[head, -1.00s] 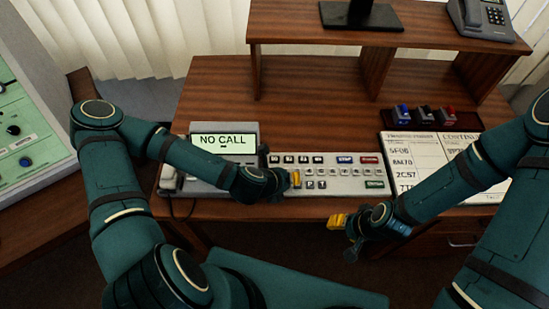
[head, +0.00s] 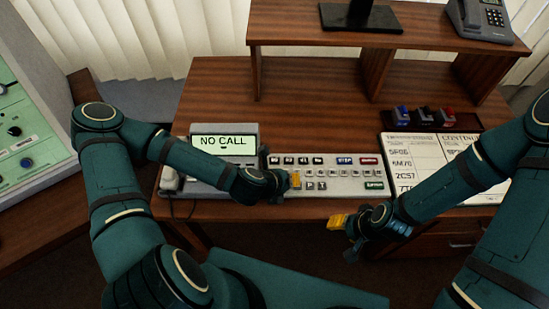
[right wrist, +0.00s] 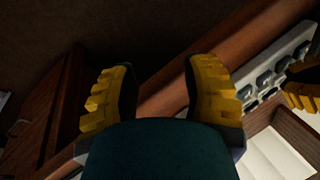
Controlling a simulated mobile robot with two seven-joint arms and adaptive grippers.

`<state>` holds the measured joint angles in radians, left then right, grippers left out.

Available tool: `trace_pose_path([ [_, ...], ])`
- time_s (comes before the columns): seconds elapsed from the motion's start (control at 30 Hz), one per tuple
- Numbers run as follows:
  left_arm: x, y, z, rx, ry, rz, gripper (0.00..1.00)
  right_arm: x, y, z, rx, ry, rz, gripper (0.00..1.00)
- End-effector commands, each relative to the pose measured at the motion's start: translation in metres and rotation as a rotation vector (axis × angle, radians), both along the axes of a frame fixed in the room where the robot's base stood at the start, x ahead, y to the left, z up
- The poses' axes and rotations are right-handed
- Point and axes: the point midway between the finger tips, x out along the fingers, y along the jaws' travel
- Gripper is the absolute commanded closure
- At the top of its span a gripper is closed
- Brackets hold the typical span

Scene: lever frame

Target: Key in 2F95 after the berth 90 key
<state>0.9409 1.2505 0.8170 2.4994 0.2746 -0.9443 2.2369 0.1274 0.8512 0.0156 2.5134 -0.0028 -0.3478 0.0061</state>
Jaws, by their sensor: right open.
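A pale keyboard (head: 345,172) lies on the wooden desk, with rows of small grey keys, dark keys, and a blue, a red and a green key at its right. Its small key labels are too small to read. A display unit (head: 223,141) left of it reads NO CALL. My left gripper (head: 294,181) is over the left part of the keyboard, covering some keys; its jaw opening is unclear. My right gripper (head: 342,222) is open and empty, in front of the desk's front edge; its spread yellow fingers show in the right wrist view (right wrist: 160,85).
A paper sheet (head: 412,165) with printed codes lies right of the keyboard. Blue, black and red switches (head: 424,114) stand behind it. A raised shelf (head: 320,28) carries a phone (head: 480,20). The desk behind the keyboard is clear.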

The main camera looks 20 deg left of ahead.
Motion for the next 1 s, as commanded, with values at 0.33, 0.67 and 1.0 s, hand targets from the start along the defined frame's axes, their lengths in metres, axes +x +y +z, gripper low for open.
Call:
trace_pose_path([
  [0.33, 0.0, 0.0001, 0.01, 0.0, 0.0, 0.0, 1.0, 0.0001, 0.0, 0.0113, 0.0, 0.0, 0.0, 0.53],
  [0.67, -0.0001, 0.0001, 0.0098, 0.0, 0.0, 0.0, 1.0, 0.0, 0.0, 0.0109, 0.0, 0.0, 0.0, 1.0],
  [1.0, 0.0, 0.0, 0.0099, 0.0, -0.001, 0.001, 1.0, 0.0, 0.0, 0.0109, 0.0, 0.0, 0.0, 1.0],
])
